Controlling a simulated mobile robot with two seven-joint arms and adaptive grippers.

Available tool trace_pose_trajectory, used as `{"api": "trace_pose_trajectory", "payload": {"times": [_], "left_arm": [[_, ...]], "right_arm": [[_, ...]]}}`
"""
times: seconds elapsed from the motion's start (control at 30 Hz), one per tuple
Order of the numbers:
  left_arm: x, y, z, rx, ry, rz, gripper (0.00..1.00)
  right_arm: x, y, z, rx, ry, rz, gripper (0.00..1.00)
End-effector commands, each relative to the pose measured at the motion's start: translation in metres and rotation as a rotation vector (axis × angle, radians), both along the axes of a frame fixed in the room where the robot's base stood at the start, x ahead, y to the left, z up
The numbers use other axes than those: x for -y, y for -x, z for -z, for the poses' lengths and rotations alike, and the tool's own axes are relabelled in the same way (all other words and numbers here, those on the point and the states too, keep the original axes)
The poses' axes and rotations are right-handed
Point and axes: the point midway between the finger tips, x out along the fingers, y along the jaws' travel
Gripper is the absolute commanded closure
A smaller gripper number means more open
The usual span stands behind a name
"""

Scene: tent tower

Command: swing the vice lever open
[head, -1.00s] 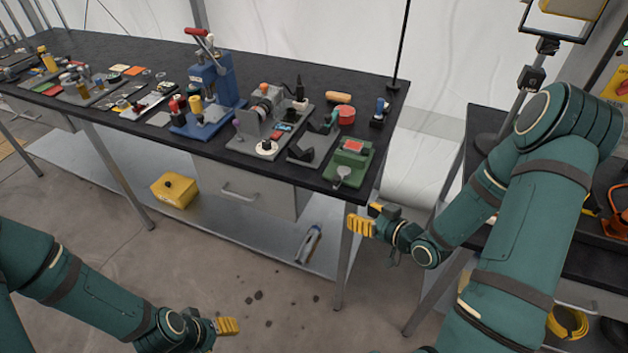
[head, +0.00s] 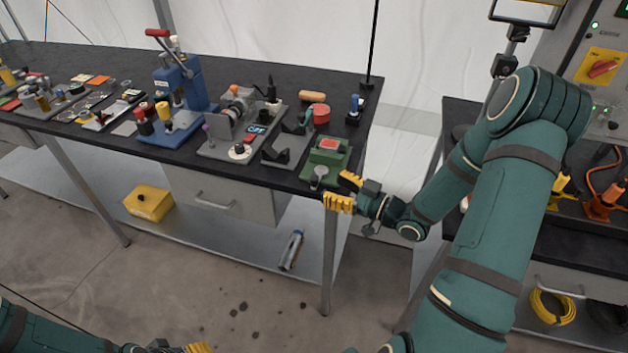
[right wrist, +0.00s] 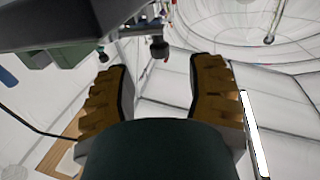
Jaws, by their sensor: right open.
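A green fixture (head: 327,157) with a red top patch, probably the vice, sits at the bench's front right corner. A small grey round-ended part (head: 319,174), possibly its lever, shows at its front; I cannot tell its position for certain. My right gripper (head: 345,190) is open, close to the right of the fixture at the bench edge, and I see no contact. In the right wrist view its yellow fingers (right wrist: 160,85) are apart with nothing between them. A dark knob-like part (right wrist: 158,48) shows beyond them. My left gripper (head: 198,348) is mostly cut off at the bottom edge.
The black bench (head: 95,56) carries a blue press (head: 183,90), a grey machine (head: 237,120) and a dark angled stand (head: 290,147) left of the fixture. A bench leg (head: 328,260) is below the gripper. A second bench with orange tools (head: 605,200) stands right.

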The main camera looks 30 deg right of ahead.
Motion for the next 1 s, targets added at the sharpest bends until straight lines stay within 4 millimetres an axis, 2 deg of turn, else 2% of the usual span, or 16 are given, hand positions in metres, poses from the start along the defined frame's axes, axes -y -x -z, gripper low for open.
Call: {"api": "trace_pose_trajectory", "payload": {"times": [0.1,0.3,0.5,0.73,0.77,0.9,0.93,1.0], "left_arm": [[0.000,-0.001,0.003,0.002,0.000,-0.001,0.46],[0.000,-0.001,0.006,0.003,0.000,-0.001,0.46],[0.000,-0.001,0.006,0.004,0.000,-0.001,0.46],[0.000,-0.001,0.006,0.004,0.000,-0.001,0.46],[0.000,-0.001,0.006,0.004,0.000,-0.001,0.46],[0.000,-0.001,0.006,0.003,0.000,-0.001,0.46],[0.000,-0.001,0.006,0.003,0.000,-0.001,0.46],[0.000,-0.001,0.006,0.003,0.000,-0.001,0.46]], "right_arm": [[-0.011,-0.020,0.001,0.001,0.000,-0.003,0.46],[-0.022,-0.044,0.001,0.000,0.000,-0.001,0.46],[-0.026,-0.052,0.001,-0.001,0.000,0.001,0.46],[-0.027,-0.053,0.000,-0.001,0.000,0.001,0.46],[-0.027,-0.053,0.000,-0.001,0.000,0.001,0.43],[-0.027,-0.052,0.000,-0.001,0.000,0.001,0.92],[-0.027,-0.052,0.000,-0.001,0.000,0.001,1.00],[-0.027,-0.052,0.000,-0.001,0.000,0.001,1.00]]}}
